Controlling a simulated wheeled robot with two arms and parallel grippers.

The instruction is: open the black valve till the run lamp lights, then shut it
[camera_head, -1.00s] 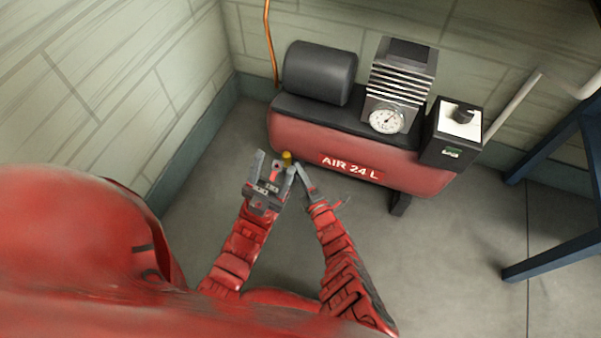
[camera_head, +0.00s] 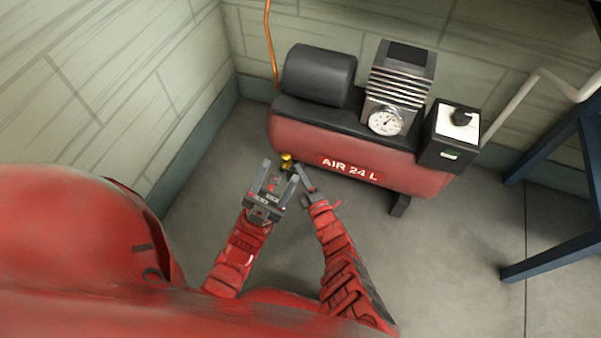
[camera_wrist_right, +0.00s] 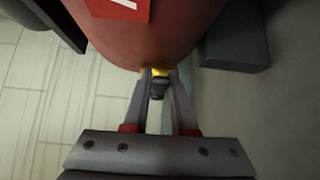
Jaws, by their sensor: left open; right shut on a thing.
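The black valve (camera_wrist_right: 158,89) shows in the right wrist view below a brass fitting (camera_wrist_right: 155,72) at the end of the red tank. My right gripper (camera_wrist_right: 158,88) is shut on the valve; in the head view this gripper (camera_head: 304,176) is beside the brass fitting (camera_head: 286,160), and the valve is hard to make out. My left gripper (camera_head: 281,173) is open and empty, just below the fitting and left of the right gripper. A small pale green window, perhaps the run lamp (camera_head: 450,155), shows bright on the front of the switch box (camera_head: 440,148).
The red compressor tank (camera_head: 420,178) carries a motor (camera_head: 320,73), a finned pump and a round gauge (camera_head: 386,122). Walls close off the left and back. A blue table leg (camera_head: 550,254) stands at the right. The floor in front is clear.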

